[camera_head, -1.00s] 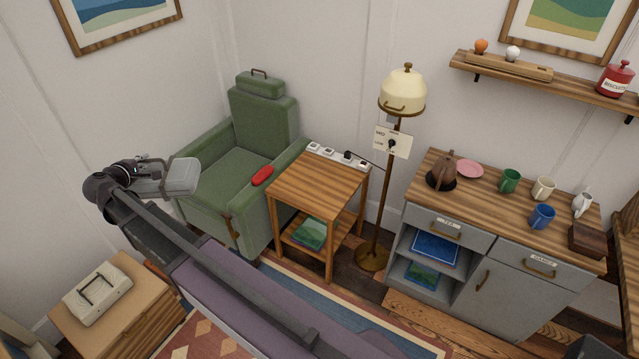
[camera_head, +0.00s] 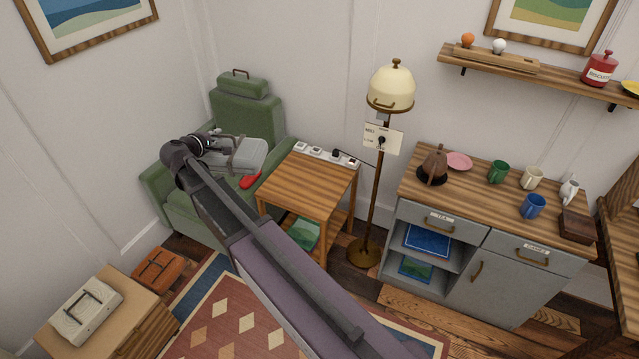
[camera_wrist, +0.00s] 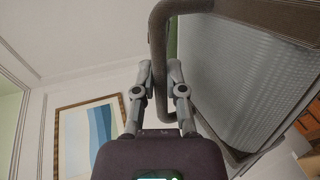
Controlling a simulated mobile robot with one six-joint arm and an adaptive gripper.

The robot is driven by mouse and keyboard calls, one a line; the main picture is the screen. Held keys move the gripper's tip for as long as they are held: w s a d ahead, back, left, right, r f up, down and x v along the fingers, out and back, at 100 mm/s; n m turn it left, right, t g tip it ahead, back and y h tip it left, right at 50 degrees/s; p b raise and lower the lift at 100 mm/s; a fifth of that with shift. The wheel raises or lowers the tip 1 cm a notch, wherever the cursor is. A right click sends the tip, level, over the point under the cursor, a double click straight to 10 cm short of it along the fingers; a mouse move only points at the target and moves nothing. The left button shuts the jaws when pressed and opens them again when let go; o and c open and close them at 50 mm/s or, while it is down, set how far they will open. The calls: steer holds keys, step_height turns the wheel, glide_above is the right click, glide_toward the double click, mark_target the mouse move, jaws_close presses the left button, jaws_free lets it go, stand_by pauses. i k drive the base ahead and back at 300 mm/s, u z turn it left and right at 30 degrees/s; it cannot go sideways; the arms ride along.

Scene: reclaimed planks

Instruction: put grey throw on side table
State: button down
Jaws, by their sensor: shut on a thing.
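The grey throw (camera_head: 247,158) is a grey, folded, box-like bundle with a handle. My gripper (camera_head: 212,148) is shut on that handle and holds the throw up, in front of the green armchair in the head view. In the wrist view the fingertips (camera_wrist: 160,72) meet at the dark handle, and the throw's ribbed grey side (camera_wrist: 235,75) fills the right. The side table (camera_head: 309,187) is wooden with a lower shelf, just right of the throw in the picture. Most of its top is bare. The throw appears apart from the table.
A white strip (camera_head: 327,156) with small items runs along the table's back edge. A floor lamp (camera_head: 374,200) stands right of the table. A green folded item (camera_head: 303,233) is on its lower shelf.

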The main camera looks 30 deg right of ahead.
mark_target(306, 184)
steer(key=z, duration=0.6)
steer(key=i, duration=1)
steer(key=z, duration=0.05)
